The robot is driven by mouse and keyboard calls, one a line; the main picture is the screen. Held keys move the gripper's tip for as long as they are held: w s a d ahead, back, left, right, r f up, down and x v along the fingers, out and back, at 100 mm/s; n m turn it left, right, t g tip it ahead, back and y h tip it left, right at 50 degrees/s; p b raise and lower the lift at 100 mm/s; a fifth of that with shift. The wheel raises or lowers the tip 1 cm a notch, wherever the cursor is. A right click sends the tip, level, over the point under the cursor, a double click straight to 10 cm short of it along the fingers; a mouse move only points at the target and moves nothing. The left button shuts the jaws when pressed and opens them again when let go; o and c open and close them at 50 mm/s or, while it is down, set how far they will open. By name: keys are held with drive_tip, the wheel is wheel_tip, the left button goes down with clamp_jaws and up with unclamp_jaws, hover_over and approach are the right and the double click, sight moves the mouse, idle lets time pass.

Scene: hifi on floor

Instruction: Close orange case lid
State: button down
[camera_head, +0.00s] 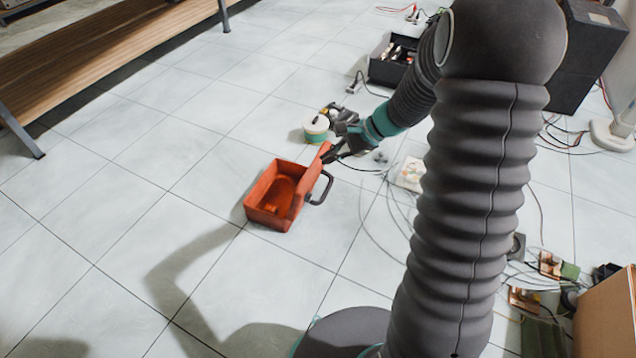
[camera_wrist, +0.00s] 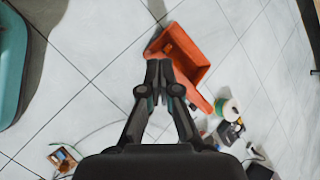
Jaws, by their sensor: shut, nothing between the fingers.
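The orange case (camera_head: 262,217) sits on the tiled floor, open, with its empty inside showing. Its lid (camera_head: 308,183) stands raised on the right side, with a dark handle (camera_head: 321,189) on its outer face. My gripper (camera_head: 328,155) is shut and empty, at the far upper edge of the lid. In the wrist view the case (camera_wrist: 184,50) lies just beyond the fingertips (camera_wrist: 159,66), which overlap its near edge. I cannot tell whether the fingertips touch the lid.
A tape roll (camera_head: 316,127) and a dark tool stand behind the case. Loose cables and small boards lie to the right. A black box (camera_head: 384,73) with items is farther back. A wooden bench (camera_head: 100,42) is at upper left. Floor left of the case is clear.

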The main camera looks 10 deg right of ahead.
drive_tip(key=w+d+f+m+t+y+b, duration=0.1)
drive_tip(key=w+d+f+m, duration=0.15)
drive_tip(key=f, duration=0.55)
drive_tip(key=w+d+f+m+t, duration=0.15)
drive_tip(key=w+f+m, duration=0.25)
drive_tip(key=f, duration=0.4)
drive_tip(key=w+d+f+m+t+y+b, duration=0.1)
drive_tip(key=w+d+f+m, duration=0.25)
drive_tip(key=f, duration=0.45)
drive_tip(key=x, duration=0.9)
drive_tip(key=shift+s+a, duration=0.15)
drive_tip(key=shift+a, duration=0.5)
drive_tip(key=shift+r+m+h, duration=0.2)
drive_tip(key=shift+m+h, duration=0.1)
